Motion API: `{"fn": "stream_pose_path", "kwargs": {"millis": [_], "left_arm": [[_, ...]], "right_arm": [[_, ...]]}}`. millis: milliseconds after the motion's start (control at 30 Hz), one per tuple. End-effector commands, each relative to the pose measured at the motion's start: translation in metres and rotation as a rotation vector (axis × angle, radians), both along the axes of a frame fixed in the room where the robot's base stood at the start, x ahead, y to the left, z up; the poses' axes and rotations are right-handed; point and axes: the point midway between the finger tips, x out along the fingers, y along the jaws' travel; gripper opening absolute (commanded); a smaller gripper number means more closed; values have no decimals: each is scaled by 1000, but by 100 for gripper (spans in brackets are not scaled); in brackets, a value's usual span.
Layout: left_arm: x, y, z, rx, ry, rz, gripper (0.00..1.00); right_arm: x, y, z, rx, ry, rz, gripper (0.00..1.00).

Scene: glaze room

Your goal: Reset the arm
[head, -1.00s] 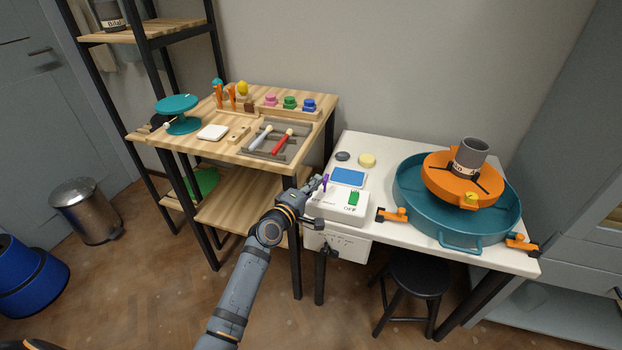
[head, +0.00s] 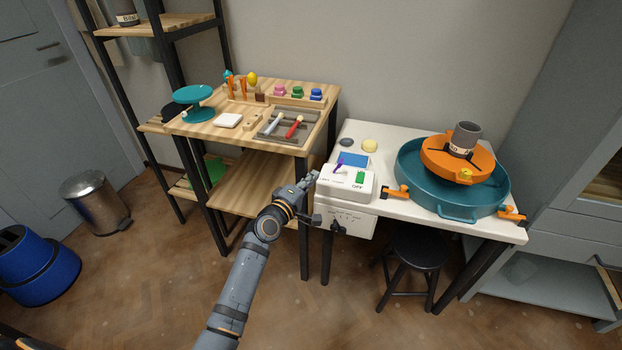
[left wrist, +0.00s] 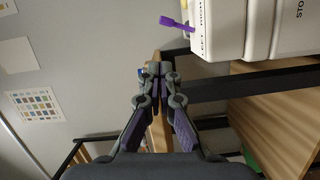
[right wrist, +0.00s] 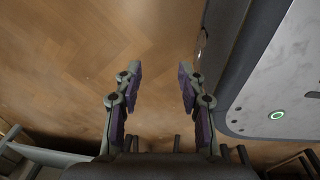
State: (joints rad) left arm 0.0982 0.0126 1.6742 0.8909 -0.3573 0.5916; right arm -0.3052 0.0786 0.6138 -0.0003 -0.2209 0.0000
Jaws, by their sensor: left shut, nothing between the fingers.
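My left gripper (head: 312,180) is shut and empty, at the left of the white control box (head: 350,184) on the white table. Its closed fingertips (left wrist: 161,70) show in the left wrist view, apart from the box. A purple lever (head: 340,166) stands on the box, leaning; it also shows in the left wrist view (left wrist: 176,22). A green switch (head: 360,177) sits on the box top near the word OFF. My right gripper (right wrist: 160,75) is open and empty over the wooden floor, seen only in the right wrist view.
A teal basin (head: 410,190) with an orange wheel head (head: 434,169) and grey pot (head: 465,139) stands on the white table. A wooden cart (head: 240,140) with tools stands behind my left arm. A black stool (head: 414,250) is below the table. Floor at the front is clear.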

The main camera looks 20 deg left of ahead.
Motion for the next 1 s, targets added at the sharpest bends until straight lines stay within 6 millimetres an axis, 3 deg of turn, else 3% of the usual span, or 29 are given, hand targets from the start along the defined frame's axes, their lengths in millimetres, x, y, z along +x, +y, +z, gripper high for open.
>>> {"fn": "stream_pose_path", "kwargs": {"millis": [200, 500, 600, 667, 767, 867, 1000], "left_arm": [[0, 0, 1, 0, -1, 1, 0], [0, 0, 1, 0, 0, 0, 0], [-1, 1, -12, 20, 20, 4, 0], [-4, 4, -38, 60, 58, 10, 0], [-18, 12, -108, 186, 162, 18, 0], [-48, 24, -193, 351, 289, 5, 0], [-111, 41, -302, 578, 463, -56, 0]], "right_arm": [[-2, 2, 1, 3, 1, -1, 40], [20, 0, 3, 0, -31, 1, 40], [17, -1, 3, -1, -26, 2, 40], [14, -1, 2, -1, -21, 1, 40], [8, -2, 2, -2, -12, 1, 40], [5, -2, 2, -3, -7, 1, 40], [5, -2, 2, -3, -7, 1, 40]]}}
